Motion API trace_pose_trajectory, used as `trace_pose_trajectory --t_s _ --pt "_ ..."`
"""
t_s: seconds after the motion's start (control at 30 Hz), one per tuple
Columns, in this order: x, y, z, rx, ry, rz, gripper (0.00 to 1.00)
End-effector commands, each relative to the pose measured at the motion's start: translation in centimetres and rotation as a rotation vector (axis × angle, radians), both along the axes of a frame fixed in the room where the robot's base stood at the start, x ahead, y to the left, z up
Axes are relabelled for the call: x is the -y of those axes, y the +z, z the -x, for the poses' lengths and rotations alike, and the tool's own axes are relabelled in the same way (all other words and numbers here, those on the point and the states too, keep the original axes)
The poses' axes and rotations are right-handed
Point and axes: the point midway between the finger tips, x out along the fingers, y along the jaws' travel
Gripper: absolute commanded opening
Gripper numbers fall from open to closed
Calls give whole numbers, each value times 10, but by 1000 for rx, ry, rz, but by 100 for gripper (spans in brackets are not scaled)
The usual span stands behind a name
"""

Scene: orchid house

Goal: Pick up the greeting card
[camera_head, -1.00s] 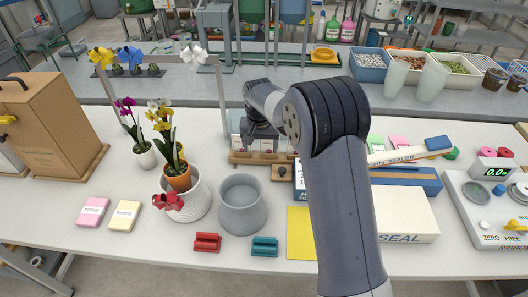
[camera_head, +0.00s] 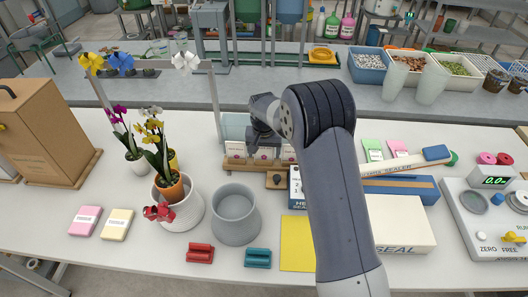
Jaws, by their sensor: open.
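A wooden rack (camera_head: 236,163) stands on the white bench, behind the grey pot. Small upright white cards (camera_head: 235,149) with dark pink marks stand in it. One of these may be the greeting card, but I cannot tell which. My gripper (camera_head: 264,150) points down over the rack, close to the cards. It is open, small in view and partly hidden by my arm, so I cannot tell whether it touches a card. A flat yellow sheet (camera_head: 297,244) lies at the front, partly behind my arm.
A grey pot (camera_head: 235,215) and potted orchids (camera_head: 170,188) stand left of my arm. Red (camera_head: 200,253) and teal (camera_head: 258,258) blocks lie in front. A sealer box (camera_head: 400,222) and a scale (camera_head: 490,215) are at right.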

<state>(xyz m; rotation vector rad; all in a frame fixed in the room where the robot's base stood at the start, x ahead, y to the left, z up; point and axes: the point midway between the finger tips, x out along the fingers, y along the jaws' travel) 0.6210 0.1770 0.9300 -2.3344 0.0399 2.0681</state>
Motion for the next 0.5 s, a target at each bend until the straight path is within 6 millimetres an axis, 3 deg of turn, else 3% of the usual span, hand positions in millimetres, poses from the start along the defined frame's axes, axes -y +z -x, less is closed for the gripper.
trace_pose_trajectory --t_s 0.1,0.5 --pt "0 0 0 0 0 0 71" --pt "0 0 0 0 0 0 40"
